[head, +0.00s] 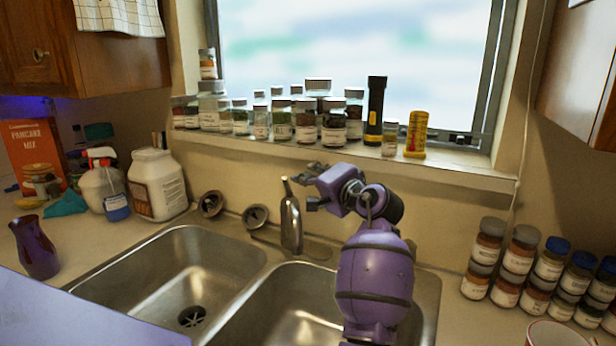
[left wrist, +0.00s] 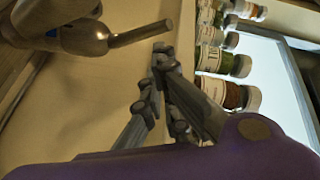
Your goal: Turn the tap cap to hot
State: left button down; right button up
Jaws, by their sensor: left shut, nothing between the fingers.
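The tap (head: 291,224) is a grey metal body standing upright behind the divider of the double sink. Its cap has a thin lever (head: 285,186) pointing up. In the left wrist view the tap (left wrist: 82,38) lies sideways at the upper left, and its lever (left wrist: 140,35) sticks out to the right. My left gripper (head: 300,172) is just right of the lever top in the head view. In the left wrist view its fingertips (left wrist: 161,50) are together and empty, close to the lever's end; I see a small gap. My right gripper is out of view.
Jars (head: 306,120), a black flashlight (head: 375,112) and a yellow bottle (head: 416,134) crowd the windowsill behind the gripper. Spice jars (head: 519,255) stand at right. A white tub (head: 157,185) and a purple vase (head: 34,247) stand at left. The left basin (head: 180,275) is empty.

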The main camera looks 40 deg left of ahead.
pick_arm(q)
jog(key=shift+s+a+r+m+t+p, duration=0.1)
jog(key=shift+s+m+t+p, duration=0.25)
jog(key=shift+t+p, duration=0.3)
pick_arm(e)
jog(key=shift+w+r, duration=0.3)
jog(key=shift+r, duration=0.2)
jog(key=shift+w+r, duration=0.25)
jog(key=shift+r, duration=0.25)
pick_arm(q)
jog(key=shift+m+t+h+p, duration=0.25)
jog(key=shift+h+p, duration=0.05)
jog(key=shift+p, duration=0.1)
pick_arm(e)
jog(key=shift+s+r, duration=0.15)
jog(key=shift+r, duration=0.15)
